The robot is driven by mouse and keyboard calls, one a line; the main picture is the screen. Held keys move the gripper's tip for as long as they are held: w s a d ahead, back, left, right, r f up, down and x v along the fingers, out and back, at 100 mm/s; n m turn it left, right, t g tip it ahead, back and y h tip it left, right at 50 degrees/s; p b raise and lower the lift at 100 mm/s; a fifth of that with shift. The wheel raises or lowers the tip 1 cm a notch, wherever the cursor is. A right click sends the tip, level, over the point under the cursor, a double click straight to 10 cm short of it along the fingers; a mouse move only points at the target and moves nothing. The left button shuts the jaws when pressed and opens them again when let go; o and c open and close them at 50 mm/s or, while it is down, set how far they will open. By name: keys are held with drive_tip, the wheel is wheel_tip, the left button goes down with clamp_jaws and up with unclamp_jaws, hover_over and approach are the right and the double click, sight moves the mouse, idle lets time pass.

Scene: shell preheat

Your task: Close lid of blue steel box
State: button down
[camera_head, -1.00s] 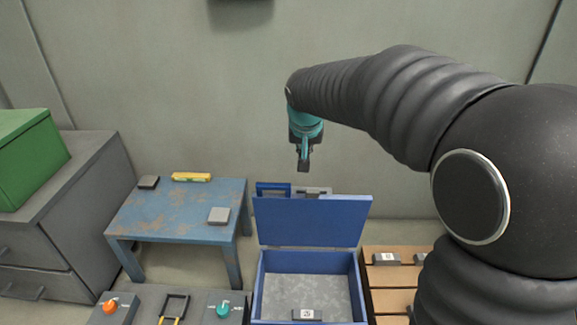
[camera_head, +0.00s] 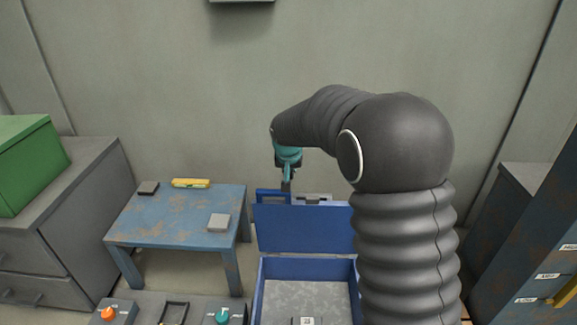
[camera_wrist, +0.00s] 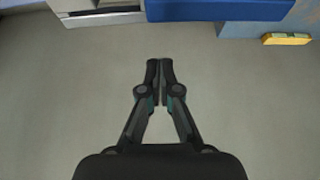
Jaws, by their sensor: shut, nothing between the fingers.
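The blue steel box (camera_head: 261,290) stands at the bottom centre of the head view, with its lid (camera_head: 305,230) standing open and upright at the back. A small grey piece with a label (camera_head: 307,321) lies inside on the grey floor of the box. My gripper (camera_head: 286,186) is in front of the wall, near the top left of the raised lid, and looks to be beyond it. In the wrist view my gripper (camera_wrist: 164,62) is shut and empty, over bare floor. My arm hides the right side of the box and lid.
A worn blue table (camera_head: 175,215) stands to the left, with a yellow level (camera_head: 191,183) and grey blocks on it. A panel with an orange knob (camera_head: 108,314) and a teal knob (camera_head: 222,315) is at the front. A blue cabinet (camera_head: 535,250) stands at the right.

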drive_tip(key=shift+s+f, duration=0.25)
drive_tip(key=shift+s, duration=0.75)
drive_tip(key=shift+s+f, duration=0.2)
drive_tip(key=shift+s, duration=0.75)
